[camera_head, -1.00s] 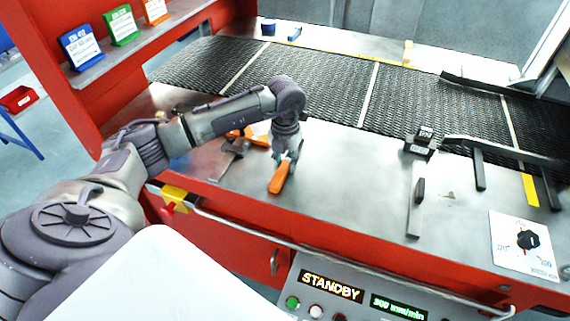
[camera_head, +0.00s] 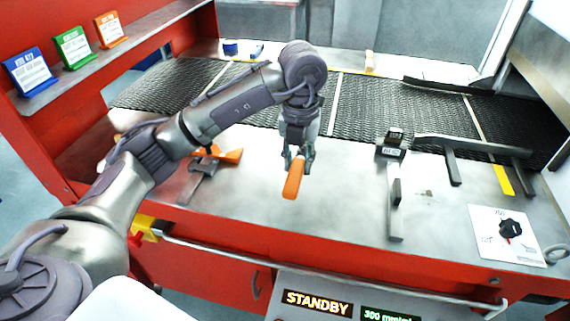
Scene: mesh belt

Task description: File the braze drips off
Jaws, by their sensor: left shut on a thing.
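My left gripper (camera_head: 299,160) is shut on an orange-handled tool (camera_head: 293,181), held above the steel bench top near its front edge. The orange handle hangs down below the fingers; the rest of the tool is hidden by the gripper. Whether it is the file cannot be told. An orange piece with a grey metal part (camera_head: 205,165) lies on the bench to the left, partly behind my arm. The black mesh belt (camera_head: 370,110) runs across behind the bench. No braze drips can be made out. My right gripper is not in view.
A small dark block with labels (camera_head: 392,148) and an upright-looking lever on a grey strip (camera_head: 395,205) are right of centre. A dial plate (camera_head: 508,235) is at the right. A dark rail (camera_head: 470,145) crosses the back right. A shelf with cards (camera_head: 75,48) is at left.

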